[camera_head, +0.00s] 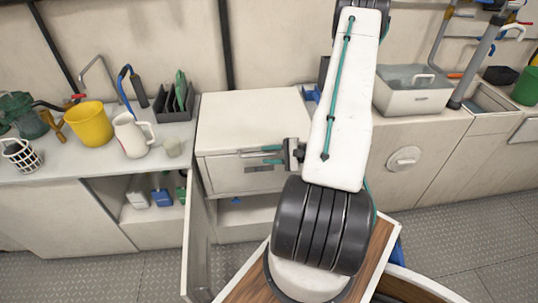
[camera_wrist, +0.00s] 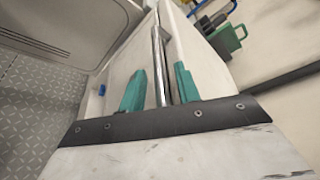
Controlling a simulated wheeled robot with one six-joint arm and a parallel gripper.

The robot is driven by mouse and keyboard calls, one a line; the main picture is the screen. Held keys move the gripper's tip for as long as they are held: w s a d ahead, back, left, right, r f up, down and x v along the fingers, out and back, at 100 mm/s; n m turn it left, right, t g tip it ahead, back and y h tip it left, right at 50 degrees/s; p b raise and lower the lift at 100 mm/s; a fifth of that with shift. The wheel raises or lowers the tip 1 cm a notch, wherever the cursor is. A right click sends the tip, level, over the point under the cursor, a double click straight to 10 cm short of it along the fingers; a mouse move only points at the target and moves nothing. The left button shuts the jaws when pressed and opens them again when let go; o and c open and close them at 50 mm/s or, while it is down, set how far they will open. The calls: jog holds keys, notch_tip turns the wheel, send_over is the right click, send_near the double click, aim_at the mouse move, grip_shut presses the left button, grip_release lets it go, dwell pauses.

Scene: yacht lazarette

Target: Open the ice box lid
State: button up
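The ice box (camera_head: 247,176) is a white chest in the middle of the counter line, and its flat lid (camera_head: 252,118) is down. A thin metal bar handle (camera_head: 250,153) runs along the front edge of the lid. My gripper (camera_head: 268,154) is at the right part of this front edge, with its teal fingers pointing left. In the wrist view my gripper (camera_wrist: 158,68) is open, with a finger on each side of the bar handle (camera_wrist: 159,58). A gap shows between the fingers and the bar. My arm hides the right end of the ice box.
A cabinet door (camera_head: 197,240) stands open below, left of the ice box. The left counter holds a yellow bucket (camera_head: 89,124), a white jug (camera_head: 132,135) and a dark caddy (camera_head: 175,104). A grey bin (camera_head: 411,94) stands at right. A wood-topped surface (camera_head: 382,240) is near my base.

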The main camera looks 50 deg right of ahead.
jog(key=shift+w+a, duration=0.1)
jog(key=shift+w, duration=0.1)
grip_shut()
